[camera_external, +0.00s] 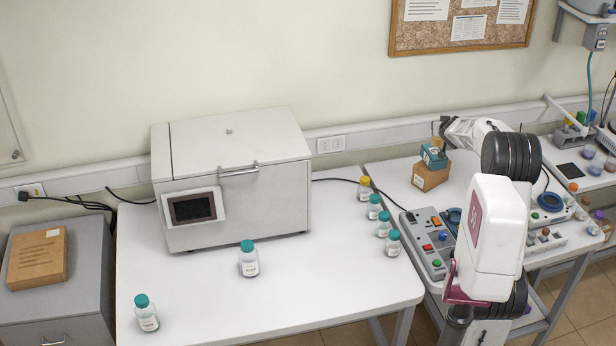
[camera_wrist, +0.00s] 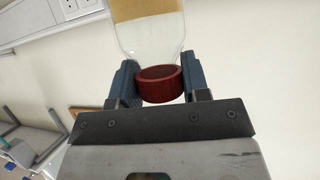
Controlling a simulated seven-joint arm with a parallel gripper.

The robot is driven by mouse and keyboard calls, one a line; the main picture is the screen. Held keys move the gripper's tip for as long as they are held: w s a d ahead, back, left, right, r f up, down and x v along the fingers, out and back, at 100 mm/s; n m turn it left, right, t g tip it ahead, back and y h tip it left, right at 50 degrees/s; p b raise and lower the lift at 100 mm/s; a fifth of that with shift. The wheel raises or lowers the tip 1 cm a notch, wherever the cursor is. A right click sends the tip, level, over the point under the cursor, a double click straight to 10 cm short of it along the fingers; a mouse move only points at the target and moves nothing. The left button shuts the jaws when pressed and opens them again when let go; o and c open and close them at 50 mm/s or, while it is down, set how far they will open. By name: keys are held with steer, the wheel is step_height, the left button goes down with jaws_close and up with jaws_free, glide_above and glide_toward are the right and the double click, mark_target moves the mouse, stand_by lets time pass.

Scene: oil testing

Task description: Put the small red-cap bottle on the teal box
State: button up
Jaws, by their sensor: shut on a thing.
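My gripper (camera_wrist: 159,88) is shut on the red-cap bottle (camera_wrist: 146,35), with its fingers on either side of the red cap. The bottle is clear glass with a tan band or content at its far end. In the external view my gripper (camera_external: 442,128) is at the back of the right table, and a small part of the bottle (camera_external: 436,143) shows below it. The teal box (camera_external: 434,156) sits on a brown cardboard box, right under the bottle. I cannot tell whether the bottle touches the teal box.
The brown box (camera_external: 429,178) stands on the right table beside a grey button panel (camera_external: 428,243). Several teal-cap bottles and a yellow-cap bottle (camera_external: 365,188) stand on the left table near a large white machine (camera_external: 235,180). More bottles and a rack (camera_external: 569,138) are at the far right.

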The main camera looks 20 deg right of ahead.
mark_target(426, 160)
steer(key=shift+w+d, duration=0.1)
steer(key=shift+w, duration=0.35)
steer(key=shift+w, duration=0.1)
steer(key=shift+w+d+f, duration=0.1)
steer(key=shift+w+d, duration=0.05)
steer(key=shift+w, duration=0.15)
steer(key=shift+f, duration=1.75)
steer(key=shift+f, duration=0.1)
steer(key=o, duration=1)
steer(key=shift+o, duration=0.2)
